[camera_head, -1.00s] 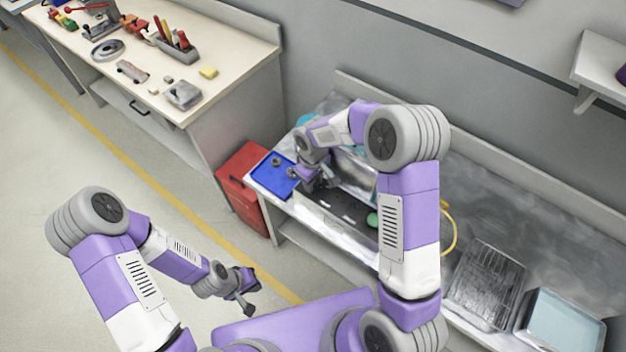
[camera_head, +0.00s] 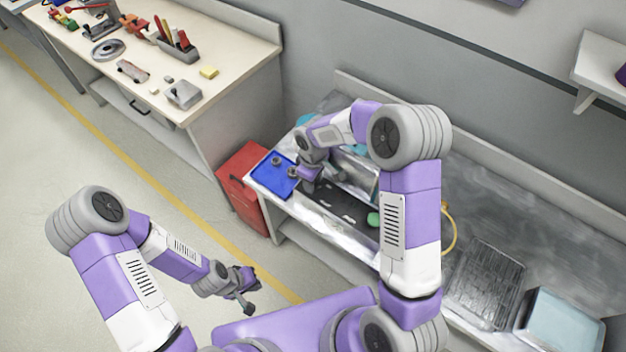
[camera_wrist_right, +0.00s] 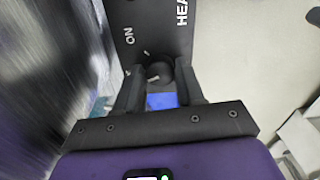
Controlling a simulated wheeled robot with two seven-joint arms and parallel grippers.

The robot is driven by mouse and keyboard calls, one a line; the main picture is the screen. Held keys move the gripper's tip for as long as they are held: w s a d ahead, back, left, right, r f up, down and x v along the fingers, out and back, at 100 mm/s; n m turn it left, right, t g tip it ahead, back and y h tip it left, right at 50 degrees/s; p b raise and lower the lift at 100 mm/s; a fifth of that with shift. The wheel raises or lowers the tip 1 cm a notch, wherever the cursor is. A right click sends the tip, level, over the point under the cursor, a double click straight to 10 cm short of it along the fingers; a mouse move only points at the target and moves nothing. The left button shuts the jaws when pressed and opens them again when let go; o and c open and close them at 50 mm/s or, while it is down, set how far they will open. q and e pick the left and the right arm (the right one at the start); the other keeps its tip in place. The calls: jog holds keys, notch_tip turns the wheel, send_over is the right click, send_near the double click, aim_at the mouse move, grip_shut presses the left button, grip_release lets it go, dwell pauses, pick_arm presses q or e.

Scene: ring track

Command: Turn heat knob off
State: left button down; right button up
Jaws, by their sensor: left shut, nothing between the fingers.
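The dark heat knob (camera_wrist_right: 158,73) sits on a black panel (camera_wrist_right: 150,28) in the right wrist view, with a pale pointer mark on it. The panel reads "ON" and part of a word starting "HEA". My right gripper (camera_wrist_right: 160,68) has one finger on each side of the knob; whether they press on it I cannot tell. In the head view my right gripper (camera_head: 308,186) is at the front left of a machine on the metal bench, and the knob is not discernible there. My left gripper (camera_head: 246,290) is shut and empty, over the floor away from the bench.
A blue tray (camera_head: 268,184) with small round parts lies left of my right gripper on the bench (camera_head: 490,205). A red cabinet (camera_head: 240,170) stands beside the bench. A green round thing (camera_head: 373,219) and a dark rack (camera_head: 487,283) lie to the right.

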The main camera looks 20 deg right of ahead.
jog(key=o, duration=0.3)
notch_tip(320, 180, up, 8)
jog(key=shift+f+p, duration=0.2)
jog(key=shift+p, duration=0.25)
dwell(0.5)
